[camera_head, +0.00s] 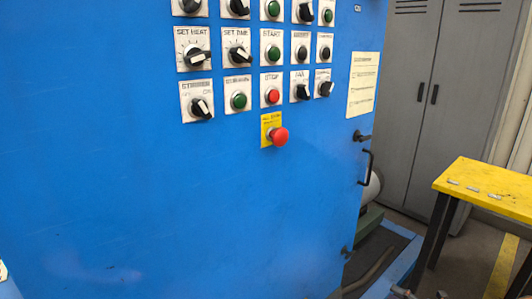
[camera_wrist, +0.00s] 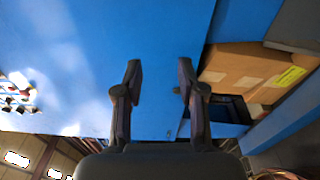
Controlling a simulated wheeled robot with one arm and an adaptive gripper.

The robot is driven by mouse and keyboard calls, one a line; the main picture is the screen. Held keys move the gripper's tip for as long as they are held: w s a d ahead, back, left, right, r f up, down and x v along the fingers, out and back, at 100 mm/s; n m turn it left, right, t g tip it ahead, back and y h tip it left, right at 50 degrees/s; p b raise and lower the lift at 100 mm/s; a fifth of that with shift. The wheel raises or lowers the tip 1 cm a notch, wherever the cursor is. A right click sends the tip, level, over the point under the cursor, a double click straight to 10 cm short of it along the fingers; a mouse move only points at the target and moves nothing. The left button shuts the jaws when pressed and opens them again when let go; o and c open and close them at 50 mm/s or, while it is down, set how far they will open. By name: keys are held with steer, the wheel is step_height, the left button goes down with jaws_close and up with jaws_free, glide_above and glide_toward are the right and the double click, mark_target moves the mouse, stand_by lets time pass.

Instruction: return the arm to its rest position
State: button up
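My gripper (camera_wrist: 160,85) shows in the wrist view with its two dark fingers apart and nothing between them. A blue cabinet surface lies beyond the fingers. My gripper and arm do not show clearly in the head view. In the head view the blue control cabinet (camera_head: 150,200) fills the left and middle. It carries rows of labelled knobs and buttons and a red emergency button (camera_head: 279,136) on a yellow plate.
A yellow-topped table (camera_head: 490,185) with small pieces on it stands at the right. Grey lockers (camera_head: 415,90) stand behind. In the wrist view a cardboard box (camera_wrist: 245,68) sits beside blue panels at the right, and the control panel (camera_wrist: 17,92) shows at the left.

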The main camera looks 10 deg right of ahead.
steer(key=w+a+r+n+g+y, duration=0.2)
steer(key=a+r+n+g+y, duration=0.15)
steer(key=a+r+n, duration=0.4)
steer(key=w+a+r+n+g+y, duration=0.2)
steer(key=a+r+n+g, duration=0.25)
steer(key=a, duration=0.65)
steer(key=s+a+r+n+g+h, duration=0.1)
steer(key=s+a+r+n+g, duration=0.35)
steer(key=a+n, duration=0.3)
steer(key=s+a+r+n+g+h, duration=0.2)
steer(key=s+a+r+n+g, duration=0.25)
steer(key=a, duration=0.45)
steer(key=s+a+n+g+h, duration=0.1)
steer(key=s+a+n+h, duration=0.15)
steer(key=s+n, duration=0.4)
steer(key=s+a+n+g+h, duration=0.1)
steer(key=s+a+n+h, duration=0.15)
steer(key=s+n, duration=0.35)
steer(key=s+d+f+n+t+h, duration=0.1)
steer(key=s+d+n+h, duration=0.35)
steer(key=s, duration=0.25)
steer(key=s+d+n+t+h, duration=0.1)
steer(key=s+d+n+h, duration=0.35)
steer(key=s, duration=0.25)
steer(key=s+p+v, duration=0.1)
steer(key=p+v, duration=1.1)
steer(key=v, duration=0.1)
steer(key=shift+s+y+p, duration=0.25)
steer(key=shift+y+p, duration=0.05)
steer(key=shift+y, duration=0.15)
